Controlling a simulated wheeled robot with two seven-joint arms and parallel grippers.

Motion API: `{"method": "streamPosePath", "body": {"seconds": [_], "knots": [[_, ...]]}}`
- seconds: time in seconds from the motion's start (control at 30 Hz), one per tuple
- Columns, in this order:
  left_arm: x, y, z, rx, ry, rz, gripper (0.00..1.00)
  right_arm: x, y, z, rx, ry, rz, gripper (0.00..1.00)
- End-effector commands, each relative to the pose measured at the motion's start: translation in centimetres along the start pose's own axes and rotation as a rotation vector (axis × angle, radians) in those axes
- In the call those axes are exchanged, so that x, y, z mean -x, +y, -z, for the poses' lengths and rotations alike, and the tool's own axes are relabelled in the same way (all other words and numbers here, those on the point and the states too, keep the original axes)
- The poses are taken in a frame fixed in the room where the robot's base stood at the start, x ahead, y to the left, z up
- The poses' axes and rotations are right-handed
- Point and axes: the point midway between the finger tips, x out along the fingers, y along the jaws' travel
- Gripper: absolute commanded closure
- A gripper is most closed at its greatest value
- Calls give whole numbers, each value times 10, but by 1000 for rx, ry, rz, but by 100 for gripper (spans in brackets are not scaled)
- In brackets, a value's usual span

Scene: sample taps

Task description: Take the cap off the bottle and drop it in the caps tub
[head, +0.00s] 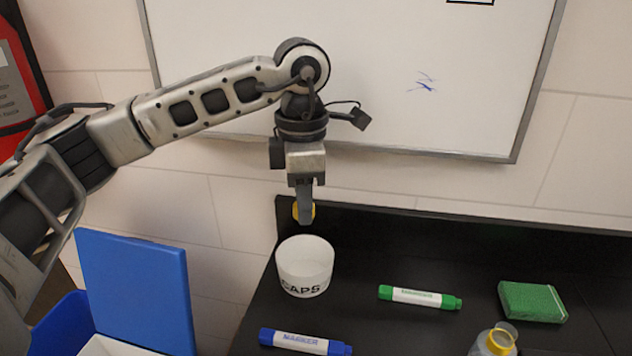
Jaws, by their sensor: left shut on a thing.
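My left gripper (305,215) points down and is shut on a yellow cap (304,211). It holds the cap above the white caps tub (305,270), which stands on the black bench near its left back corner. The cap is apart from the tub, and the gripper fingers partly hide it. The bottle (490,343) stands at the bottom right with a yellow ring at its neck and an open-looking mouth. Its lower part is cut off by the picture edge. My right gripper is not in view.
A green marker (420,297), a blue marker (305,341) and a green sponge (532,301) lie on the black bench (380,330). A raised edge (450,228) runs along its back. A blue bin with its lid up (137,285) stands at left. A whiteboard (430,60) hangs behind.

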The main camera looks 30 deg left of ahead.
Motion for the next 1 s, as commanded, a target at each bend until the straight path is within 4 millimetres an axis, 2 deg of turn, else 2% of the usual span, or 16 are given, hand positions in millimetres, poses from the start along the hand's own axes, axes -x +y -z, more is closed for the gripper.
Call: {"method": "streamPosePath", "body": {"seconds": [0.13,0.27,0.7,1.0], "knots": [[0,2,2,81,0,1,98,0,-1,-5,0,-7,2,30],[-10,2,2,87,1,1,98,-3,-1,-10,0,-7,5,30],[-64,2,2,83,1,-1,98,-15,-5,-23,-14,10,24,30],[-96,2,2,83,1,0,98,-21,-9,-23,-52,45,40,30]]}}
